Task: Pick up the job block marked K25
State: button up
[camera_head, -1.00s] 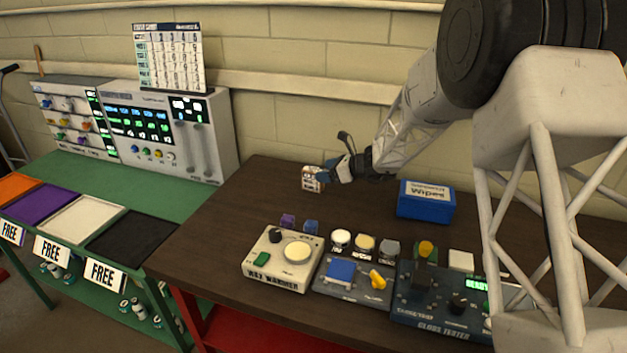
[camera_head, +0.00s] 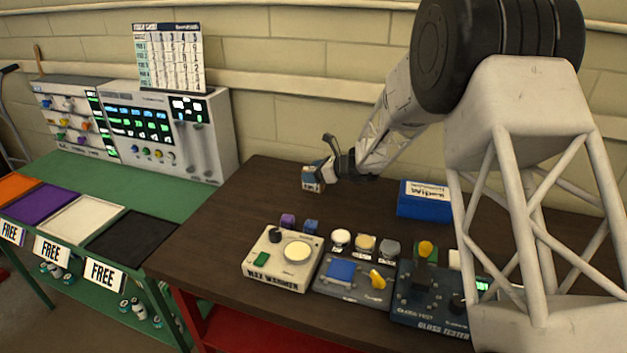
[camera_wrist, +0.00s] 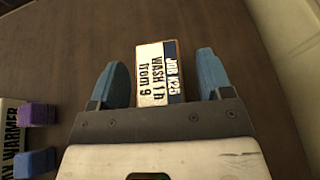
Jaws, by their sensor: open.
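The job block marked K25 (camera_wrist: 158,72) is white with a dark blue band reading "JOB K25" and black text "WASH 1h from 9". It stands on the brown table and also shows in the head view (camera_head: 311,183), partly hidden by my gripper. My gripper (camera_wrist: 167,70) is open, with its two blue fingers on either side of the block. In the head view my gripper (camera_head: 325,172) is at the block's upper right. I cannot tell how far the fingertips reach down beside it.
A purple block (camera_head: 287,221) and a blue block (camera_head: 311,227) stand behind the wax warmer (camera_head: 283,258). A blue wipes box (camera_head: 424,200) is right of my gripper. The wall is close behind. The table around the K25 block is clear.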

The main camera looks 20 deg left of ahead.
aim_at(313, 169)
jog(key=c, duration=1.1)
jog(key=shift+o, duration=0.2)
jog(key=shift+r, duration=0.15)
jog(key=shift+r, duration=1.6)
jog(key=s+d+r, duration=0.1)
jog(key=s+d, duration=0.7)
jog(key=s, duration=0.5)
jog(key=shift+s+r, duration=0.25)
jog(key=shift+s, duration=0.15)
jog(key=shift+d, duration=0.1)
